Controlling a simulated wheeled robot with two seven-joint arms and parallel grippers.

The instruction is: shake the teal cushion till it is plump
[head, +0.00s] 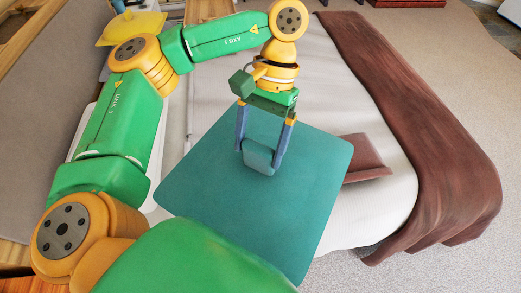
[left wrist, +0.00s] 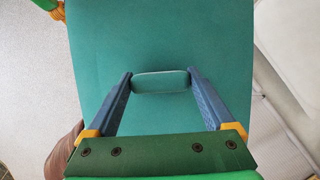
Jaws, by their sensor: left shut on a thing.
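The teal cushion (head: 240,205) is a broad, flat square in the middle of the head view, in front of the bed. It fills most of the left wrist view (left wrist: 165,45). My left gripper (head: 259,160) is shut on a small raised teal piece of the cushion, with one blue finger at each side of it. The fingers show again in the left wrist view (left wrist: 160,82), pressed to both ends of that piece. My green forearm hides the cushion's near left part. My right gripper is not in view.
A bed with a white cover (head: 345,100) lies behind the cushion, with a brown throw (head: 400,110) across its right part. A brown-red cushion (head: 366,158) lies on the bed. A yellow thing (head: 133,27) stands at the top left. Carpet is clear at the right.

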